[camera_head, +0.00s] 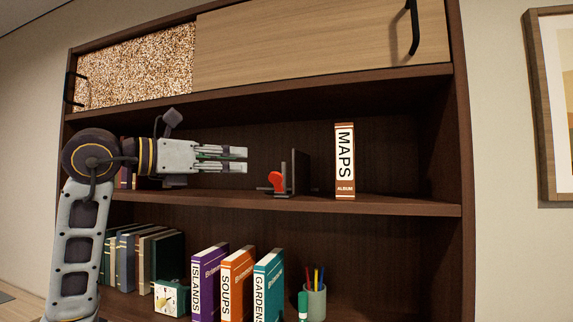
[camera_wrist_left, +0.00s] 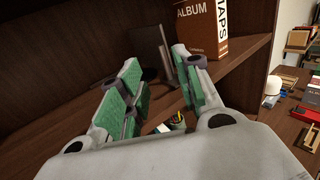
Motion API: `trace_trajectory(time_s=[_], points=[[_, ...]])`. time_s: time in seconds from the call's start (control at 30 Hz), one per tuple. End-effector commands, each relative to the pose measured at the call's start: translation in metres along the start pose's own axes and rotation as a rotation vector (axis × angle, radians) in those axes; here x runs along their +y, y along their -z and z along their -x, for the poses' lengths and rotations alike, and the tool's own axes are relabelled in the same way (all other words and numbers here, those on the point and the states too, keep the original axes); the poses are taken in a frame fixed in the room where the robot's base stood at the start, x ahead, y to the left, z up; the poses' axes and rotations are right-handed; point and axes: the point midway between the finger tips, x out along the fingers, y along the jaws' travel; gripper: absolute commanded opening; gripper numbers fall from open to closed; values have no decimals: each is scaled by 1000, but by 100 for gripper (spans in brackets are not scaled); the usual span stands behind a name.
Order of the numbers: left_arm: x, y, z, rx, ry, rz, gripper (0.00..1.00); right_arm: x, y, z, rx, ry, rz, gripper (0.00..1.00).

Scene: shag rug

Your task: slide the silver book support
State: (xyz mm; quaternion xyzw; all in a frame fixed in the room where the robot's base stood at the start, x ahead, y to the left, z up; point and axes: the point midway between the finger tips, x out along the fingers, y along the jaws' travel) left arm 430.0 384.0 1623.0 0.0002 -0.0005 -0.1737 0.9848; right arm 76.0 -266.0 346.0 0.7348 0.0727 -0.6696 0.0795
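The book support (camera_head: 299,171) stands upright on the middle shelf, a flat plate on a low base. It looks dark in the head view and grey in the left wrist view (camera_wrist_left: 148,48). A red piece (camera_head: 277,180) shows at its left side. My left gripper (camera_head: 245,160) points right, just left of the support with a gap between. In the wrist view my fingers (camera_wrist_left: 158,62) are spread apart with nothing held, and the support shows beyond them. My right gripper is in neither view.
The MAPS album (camera_head: 344,160) stands upright right of the support, with bare shelf (camera_head: 400,204) beyond it. Other books stand behind my left arm. The lower shelf holds several books, a clock (camera_head: 171,299) and a pencil cup (camera_head: 315,300). A sliding door (camera_head: 310,45) is above.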

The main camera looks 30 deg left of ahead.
Motion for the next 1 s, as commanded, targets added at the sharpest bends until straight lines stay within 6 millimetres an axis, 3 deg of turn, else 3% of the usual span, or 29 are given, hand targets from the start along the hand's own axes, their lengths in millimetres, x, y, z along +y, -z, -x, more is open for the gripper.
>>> trace_trajectory(time_s=[0.57, 1.0], points=[[-1, 0, -9, 0, 5, 2, 34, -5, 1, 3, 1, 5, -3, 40], [-1, -1, -60, 1, 6, 3, 34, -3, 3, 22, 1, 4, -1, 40]])
